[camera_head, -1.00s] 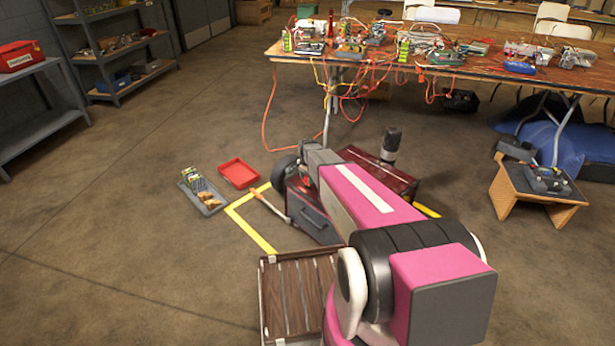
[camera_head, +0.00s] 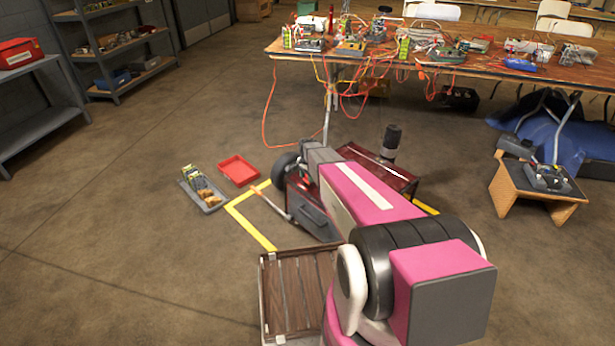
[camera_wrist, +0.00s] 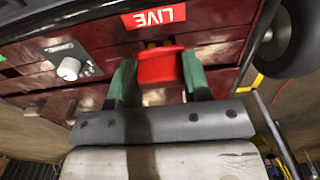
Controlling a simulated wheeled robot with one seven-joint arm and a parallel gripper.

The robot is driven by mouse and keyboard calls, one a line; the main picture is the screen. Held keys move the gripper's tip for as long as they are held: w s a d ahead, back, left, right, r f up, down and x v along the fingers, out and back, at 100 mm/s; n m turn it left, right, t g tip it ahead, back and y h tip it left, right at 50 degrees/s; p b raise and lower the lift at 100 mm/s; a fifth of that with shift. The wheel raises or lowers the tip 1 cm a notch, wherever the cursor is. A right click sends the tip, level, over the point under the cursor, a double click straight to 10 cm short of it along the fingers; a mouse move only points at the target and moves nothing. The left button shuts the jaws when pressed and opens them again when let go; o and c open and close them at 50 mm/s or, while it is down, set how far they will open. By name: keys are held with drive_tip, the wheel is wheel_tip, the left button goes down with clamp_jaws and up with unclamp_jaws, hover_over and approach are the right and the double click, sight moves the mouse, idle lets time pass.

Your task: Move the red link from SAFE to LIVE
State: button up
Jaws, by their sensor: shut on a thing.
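The red link (camera_wrist: 158,67) is between the green fingers of my gripper (camera_wrist: 158,80) in the wrist view. My gripper is shut on it. The link is close below the red LIVE label (camera_wrist: 153,17) on the dark red charger box (camera_wrist: 105,32). I cannot tell whether the link is seated. In the head view the charger box (camera_head: 385,172) stands on the floor, partly covered by my arm, and a small red spot shows beside my arm's end. A green label (camera_wrist: 3,57) sits at the left edge of the wrist view, its text unreadable.
A knob (camera_wrist: 69,68) is on the box, left of my gripper, and a dark wheel (camera_wrist: 292,38) is at the right. A red tray (camera_head: 238,171) and a grey tray of parts (camera_head: 203,188) lie left of the yellow floor line (camera_head: 249,226). A cluttered table (camera_head: 480,72) stands behind.

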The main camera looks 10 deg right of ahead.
drive_tip(key=shift+f, duration=1)
drive_tip(key=o, duration=1)
wheel_tip(320, 180, up, 11)
drive_tip(key=shift+f, duration=0.15)
drive_tip(key=shift+s, duration=0.1)
drive_tip(key=s+r+n, duration=0.3)
drive_tip(key=s, duration=0.6)
drive_tip(key=s+r+n, duration=0.3)
drive_tip(key=s+n, duration=0.1)
drive_tip(key=s, duration=0.6)
drive_tip(key=s+r+n, duration=0.3)
drive_tip(key=s+n, duration=0.1)
drive_tip(key=s, duration=0.6)
drive_tip(key=shift+r, duration=0.4)
